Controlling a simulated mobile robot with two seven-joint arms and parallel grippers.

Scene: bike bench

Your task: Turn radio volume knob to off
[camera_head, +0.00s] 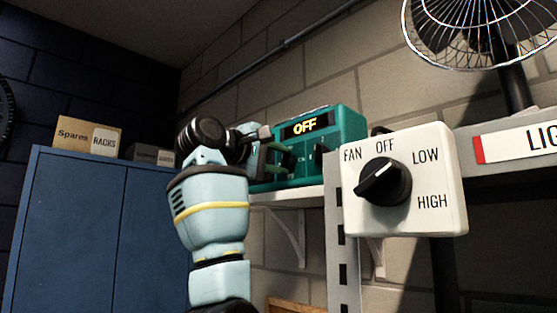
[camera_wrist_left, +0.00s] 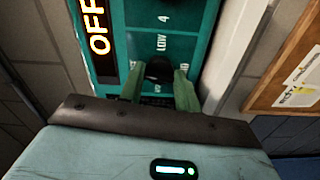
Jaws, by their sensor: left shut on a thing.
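The teal radio (camera_head: 345,122) stands on a wall shelf in the head view, its lit display (camera_head: 305,125) reading "OFF". In the left wrist view the radio's teal face (camera_wrist_left: 190,25) fills the upper middle, with the same "OFF" display at left. My left gripper (camera_head: 285,158) reaches the radio's front from the left. In the wrist view its green fingers (camera_wrist_left: 159,88) are shut on the dark volume knob (camera_wrist_left: 158,68), one on each side. The knob's pointer is mostly hidden. My right gripper is in neither view.
A white fan control box (camera_head: 405,180) with a black dial is close at right, in front of the shelf (camera_head: 290,197). A caged fan (camera_head: 480,30) stands above it. A blue cabinet (camera_head: 90,230) with boxes on top is at left.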

